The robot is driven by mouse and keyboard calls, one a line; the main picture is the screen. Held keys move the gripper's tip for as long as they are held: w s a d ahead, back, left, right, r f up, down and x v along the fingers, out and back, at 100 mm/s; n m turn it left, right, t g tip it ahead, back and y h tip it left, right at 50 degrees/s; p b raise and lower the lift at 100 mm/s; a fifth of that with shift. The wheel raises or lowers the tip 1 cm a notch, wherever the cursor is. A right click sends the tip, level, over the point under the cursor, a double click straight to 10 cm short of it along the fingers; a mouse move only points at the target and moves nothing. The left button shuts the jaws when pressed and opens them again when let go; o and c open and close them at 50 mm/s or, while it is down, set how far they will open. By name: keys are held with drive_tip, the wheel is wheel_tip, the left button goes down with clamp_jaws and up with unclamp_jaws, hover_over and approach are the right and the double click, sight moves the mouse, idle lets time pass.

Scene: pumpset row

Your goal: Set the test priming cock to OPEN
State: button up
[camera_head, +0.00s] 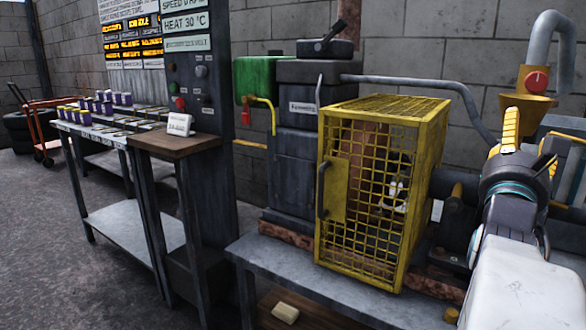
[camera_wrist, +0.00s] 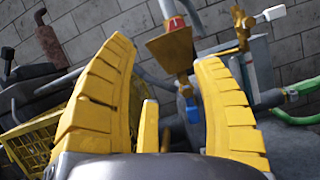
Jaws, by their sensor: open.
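My gripper (camera_wrist: 166,62) is open, with its yellow fingers wide apart and nothing between them. In the head view my gripper (camera_head: 528,146) is at the right, below and in front of a brass funnel (camera_head: 525,103). A round red knob with a light pointer mark (camera_head: 537,81) sits just above the funnel, under a bent grey pipe. In the wrist view the funnel (camera_wrist: 170,48) and the red part (camera_wrist: 176,23) show beyond the fingers, apart from them. A brass fitting with a white handle (camera_wrist: 272,13) is farther right. I cannot read which one is the priming cock.
A yellow mesh cage (camera_head: 375,190) stands on the bench (camera_head: 305,272), left of my arm. A grey pipe (camera_head: 425,84) runs behind it. A green tank (camera_head: 262,78) is farther left. In the wrist view a green hose (camera_wrist: 298,88) is at the right.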

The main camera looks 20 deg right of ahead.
drive_tip(key=w+a+r+m+y+p, duration=0.1)
drive_tip(key=w+a+m+y+p, duration=0.5)
drive_tip(key=a+p, duration=0.6)
drive_tip(key=w+a+r+m+y+p, duration=0.1)
drive_tip(key=w+a+m+y+p, duration=0.4)
drive_tip(key=a+y+p, duration=0.6)
drive_tip(key=s+a+r+m+g+y+p, duration=0.2)
drive_tip(key=s+a+r+m+g+p, duration=0.2)
drive_tip(key=s+a+m+g+p, duration=0.3)
drive_tip(key=s+a+m+p, duration=0.4)
drive_tip(key=s+a+p, duration=0.4)
drive_tip(key=p, duration=0.4)
drive_tip(key=shift+s+r+m+g, duration=0.15)
drive_tip(key=shift+s+m+g, duration=0.15)
drive_tip(key=shift+g, duration=0.1)
